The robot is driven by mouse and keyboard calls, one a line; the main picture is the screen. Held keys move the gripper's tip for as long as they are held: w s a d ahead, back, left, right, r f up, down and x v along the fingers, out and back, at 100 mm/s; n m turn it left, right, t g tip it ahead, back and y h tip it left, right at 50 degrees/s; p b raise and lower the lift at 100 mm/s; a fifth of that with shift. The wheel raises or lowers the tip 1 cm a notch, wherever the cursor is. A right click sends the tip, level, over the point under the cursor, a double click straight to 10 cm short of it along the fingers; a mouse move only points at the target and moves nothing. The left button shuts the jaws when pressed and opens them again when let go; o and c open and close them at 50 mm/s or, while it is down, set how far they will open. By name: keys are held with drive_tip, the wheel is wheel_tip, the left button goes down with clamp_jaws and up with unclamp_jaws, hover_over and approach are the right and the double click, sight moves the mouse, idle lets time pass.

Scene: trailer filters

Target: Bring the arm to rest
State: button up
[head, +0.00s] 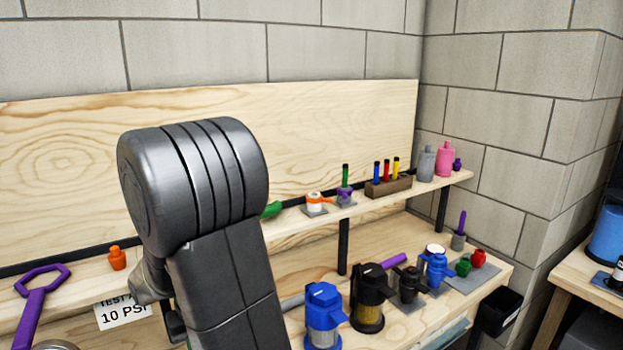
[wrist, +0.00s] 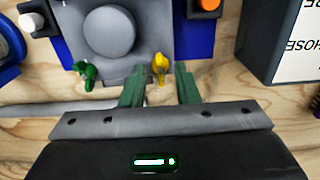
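My gripper (wrist: 158,82) shows in the wrist view with its two green fingers apart and nothing held between them. Just past the fingertips is a small yellow handle-like part (wrist: 160,66) at the edge of a grey and blue device (wrist: 108,30). I cannot tell how far the fingers are from it. In the head view my dark grey arm rises in front of the bench at centre left. It hides part of the shelf, and my gripper is not visible there.
A wooden shelf (head: 283,232) carries bottles, a marker block (head: 388,187) and small parts. Below, the bench holds a blue filter (head: 322,318), a black filter (head: 369,300) and several fittings. A small green part (wrist: 86,75) and a dark box (wrist: 275,40) show in the wrist view.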

drive_tip(key=shift+f, duration=0.75)
drive_tip(key=shift+r, duration=0.1)
